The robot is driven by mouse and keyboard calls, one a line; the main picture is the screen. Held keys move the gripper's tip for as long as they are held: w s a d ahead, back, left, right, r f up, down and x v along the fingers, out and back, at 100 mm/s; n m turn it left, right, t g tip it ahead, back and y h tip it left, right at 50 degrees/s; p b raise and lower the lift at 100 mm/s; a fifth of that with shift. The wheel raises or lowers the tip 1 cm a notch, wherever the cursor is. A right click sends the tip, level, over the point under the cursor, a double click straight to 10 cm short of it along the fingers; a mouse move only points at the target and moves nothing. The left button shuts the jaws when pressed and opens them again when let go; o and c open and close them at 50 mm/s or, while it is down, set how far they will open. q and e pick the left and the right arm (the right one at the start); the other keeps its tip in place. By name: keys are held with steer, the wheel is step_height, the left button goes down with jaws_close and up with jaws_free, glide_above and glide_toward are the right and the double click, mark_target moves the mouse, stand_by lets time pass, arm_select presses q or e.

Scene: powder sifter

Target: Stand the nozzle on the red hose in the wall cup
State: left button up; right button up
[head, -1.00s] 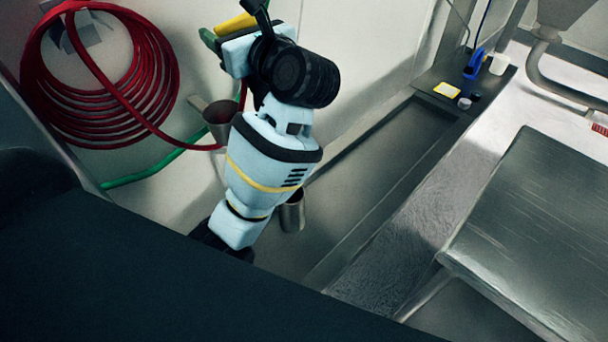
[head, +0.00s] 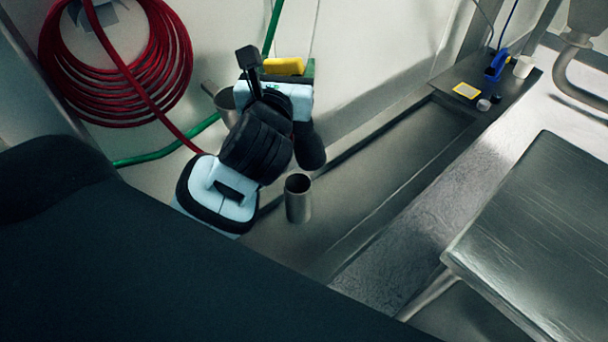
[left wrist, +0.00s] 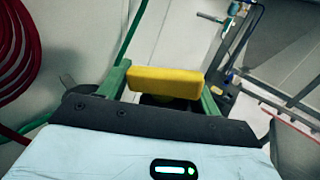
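My left gripper (head: 288,72) has green fingers, one on each side of the nozzle's yellow block (head: 284,66). The left wrist view shows this block (left wrist: 165,83) between the fingers, with a dark part under it. A dark rounded piece (head: 310,150), seemingly the nozzle's body, hangs below the gripper. The red hose (head: 150,100) runs from its coil behind my wrist; its joint with the nozzle is hidden. An upright, open steel cup (head: 298,205) is below the dark piece, apparently apart from it. A second metal cup (head: 226,103) on a wall bracket is partly hidden. My right gripper is not in view.
A green hose (head: 165,149) runs along the wall behind my arm. A dark ledge (head: 400,150) carries a blue item (head: 496,66) and small containers at its far end. A steel table (head: 540,230) stands at right.

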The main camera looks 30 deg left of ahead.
mark_target(295, 130)
arm_select(q)
steer(key=d+f+m+h+b, duration=0.1)
steer(key=f, duration=0.2)
steer(key=s+d+f+h+b, duration=0.1)
steer(key=f, duration=0.2)
steer(key=d+f+m+h+b, duration=0.1)
steer(key=f+h, duration=0.1)
steer(key=f, duration=0.2)
steer(key=shift+s+f+m+t, duration=0.1)
steer(key=shift+s+m+t, duration=0.2)
steer(key=shift+t, duration=0.1)
step_height(295, 130, down, 13)
steer(key=s+d+m+h+b, duration=0.1)
steer(key=b, duration=0.5)
steer(key=shift+s+d+h, duration=0.15)
steer(key=shift+d+h, duration=0.1)
steer(key=shift+h, duration=0.05)
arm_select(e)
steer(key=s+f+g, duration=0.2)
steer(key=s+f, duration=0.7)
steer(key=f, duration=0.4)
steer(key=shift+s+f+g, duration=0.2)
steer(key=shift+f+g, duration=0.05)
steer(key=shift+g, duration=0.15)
